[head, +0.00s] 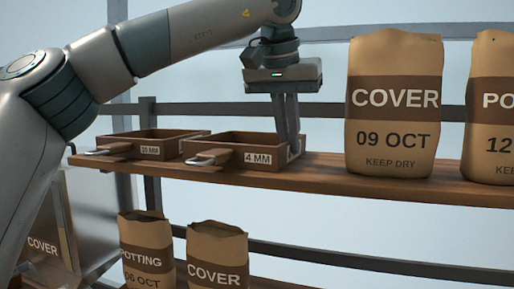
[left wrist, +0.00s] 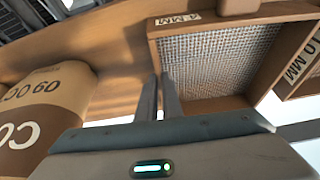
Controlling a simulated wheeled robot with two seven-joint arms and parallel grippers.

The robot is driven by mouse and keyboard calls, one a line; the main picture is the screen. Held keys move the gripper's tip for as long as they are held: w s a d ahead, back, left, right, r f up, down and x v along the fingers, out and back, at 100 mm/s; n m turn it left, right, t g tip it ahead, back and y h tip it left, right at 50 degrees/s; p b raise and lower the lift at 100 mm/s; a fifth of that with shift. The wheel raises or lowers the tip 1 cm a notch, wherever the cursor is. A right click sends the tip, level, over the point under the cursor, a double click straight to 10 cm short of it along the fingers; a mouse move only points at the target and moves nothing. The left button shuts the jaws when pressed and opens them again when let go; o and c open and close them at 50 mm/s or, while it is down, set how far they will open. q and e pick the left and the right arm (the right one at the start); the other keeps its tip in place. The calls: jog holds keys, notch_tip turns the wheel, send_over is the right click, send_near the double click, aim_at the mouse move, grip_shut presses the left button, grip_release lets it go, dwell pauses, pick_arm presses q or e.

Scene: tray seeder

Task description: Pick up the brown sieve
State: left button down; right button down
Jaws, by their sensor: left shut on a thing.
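Two brown wooden sieves sit side by side on the upper shelf. The nearer one, marked 4 MM (head: 228,173), has a wire mesh floor that shows in the left wrist view (left wrist: 157,50). The other sieve (head: 128,152) stands to its left in the head view, and part of its labelled wall shows in the left wrist view (left wrist: 305,70). My left gripper (head: 290,152) points down and is shut on the right-hand wall of the 4 MM sieve. Its fingers (left wrist: 160,85) hide part of that wall. The sieve appears to rest on the shelf. My right gripper is not in view.
A COVER bag (head: 393,165) stands on the shelf just right of the 4 MM sieve, with another bag (head: 492,160) beyond it. A rail runs behind the shelf (head: 330,176). POTTING (head: 147,275) and COVER (head: 217,255) bags stand below.

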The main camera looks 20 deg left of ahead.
pick_arm(q)
jog(key=shift+r, duration=0.15)
notch_tip(320, 180, up, 10)
dwell(0.7)
jog(key=shift+f+b, duration=0.2)
jog(key=shift+b, duration=0.1)
dwell(0.3)
